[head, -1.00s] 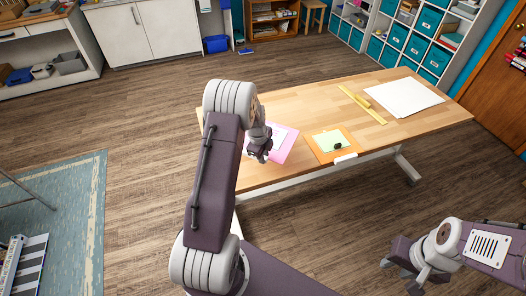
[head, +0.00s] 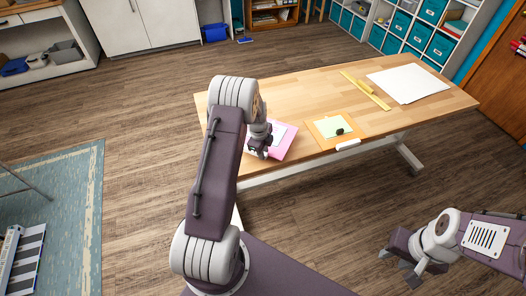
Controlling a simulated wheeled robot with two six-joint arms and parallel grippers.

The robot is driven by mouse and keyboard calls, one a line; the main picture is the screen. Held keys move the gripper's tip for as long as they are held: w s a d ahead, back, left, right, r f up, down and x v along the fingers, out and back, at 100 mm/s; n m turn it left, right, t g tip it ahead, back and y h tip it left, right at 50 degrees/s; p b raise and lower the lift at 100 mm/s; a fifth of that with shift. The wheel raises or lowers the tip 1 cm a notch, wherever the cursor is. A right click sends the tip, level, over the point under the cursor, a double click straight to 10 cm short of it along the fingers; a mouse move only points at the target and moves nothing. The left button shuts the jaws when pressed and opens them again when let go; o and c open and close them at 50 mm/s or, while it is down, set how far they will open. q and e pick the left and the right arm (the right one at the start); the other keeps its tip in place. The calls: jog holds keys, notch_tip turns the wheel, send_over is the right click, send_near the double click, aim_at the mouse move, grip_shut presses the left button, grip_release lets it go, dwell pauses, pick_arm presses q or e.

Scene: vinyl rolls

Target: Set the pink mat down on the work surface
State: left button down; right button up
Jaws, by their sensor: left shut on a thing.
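The pink mat (head: 283,149) is at the left part of the wooden work table (head: 300,92), near its front edge, with a pale sheet on top of it. My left gripper (head: 258,153) is over the mat's near left side and is shut on it. My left arm hides part of the mat and the table's left end. I cannot tell whether the mat touches the table. My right gripper (head: 399,268) hangs low at the lower right, away from the table and empty, with its fingers apart.
An orange mat (head: 325,140) with a green sheet and a small dark item lies right of the pink mat, near a white piece at the table edge. A yellow ruler tool (head: 367,90) and white paper (head: 408,84) lie further back. The table's middle is clear.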

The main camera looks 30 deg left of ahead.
dwell(0.5)
pick_arm(q)
jog(key=shift+f, duration=0.45)
jog(key=shift+w+f+b, duration=0.1)
jog(key=shift+f+b, duration=0.6)
jog(key=shift+f, duration=0.1)
jog(key=shift+f+b, duration=0.45)
jog(key=shift+f, duration=0.1)
jog(key=shift+f+g, duration=0.15)
jog(key=shift+g, duration=0.15)
dwell(0.3)
jog(key=c, duration=1.1)
grip_release()
jog(key=shift+c, duration=0.2)
